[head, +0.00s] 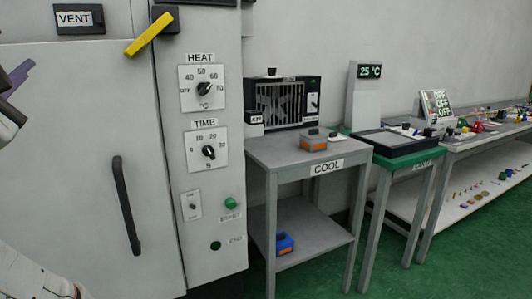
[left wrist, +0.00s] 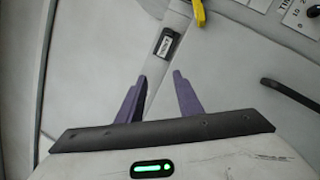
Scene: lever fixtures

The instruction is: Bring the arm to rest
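My left gripper (head: 15,80) is at the left edge of the head view, in front of the oven-like cabinet door, with a purple finger showing. In the left wrist view its two purple fingers (left wrist: 159,78) stand apart with nothing between them. The yellow lever (head: 149,34) is at the top of the cabinet, to the right of the VENT label (head: 75,18), tilted down to the left. Its yellow end also shows in the left wrist view (left wrist: 198,12), beyond the fingers and apart from them. My right gripper is in neither view.
The cabinet door (head: 75,130) has a black handle (head: 126,205). Beside it are the HEAT knob (head: 205,88) and TIME knob (head: 208,152). To the right stand a grey COOL table (head: 270,152) with a fan unit (head: 283,103), and further benches. Green floor lies below.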

